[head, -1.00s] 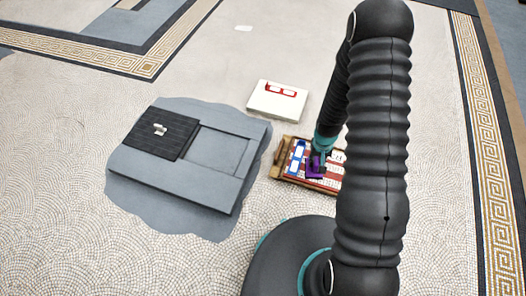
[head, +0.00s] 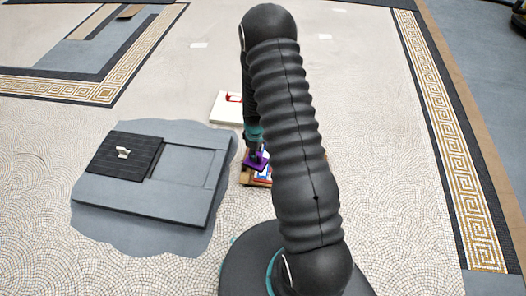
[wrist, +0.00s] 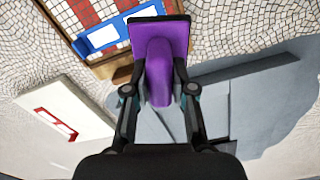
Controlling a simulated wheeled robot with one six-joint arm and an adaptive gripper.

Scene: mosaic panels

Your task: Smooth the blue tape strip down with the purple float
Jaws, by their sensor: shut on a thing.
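My gripper (wrist: 158,85) is shut on the purple float (wrist: 158,68), with one finger on each side of its handle. In the head view the float (head: 255,160) is over the left part of a wood-framed tray (head: 246,182). The blue tape strip (wrist: 82,47), with pale windows, lies on the tray's red and white mosaic in the wrist view, partly hidden by the float plate. Some of the strip (head: 262,176) shows just below the float in the head view. I cannot tell whether the float touches it. My arm hides the tray's right part.
A pale slab (wrist: 80,105) with a red-framed strip (wrist: 57,124) lies beside the tray. A grey recessed panel (head: 135,206) with a dark cover plate (head: 124,157) is to the left. Open mosaic floor (head: 395,190) lies right of my arm.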

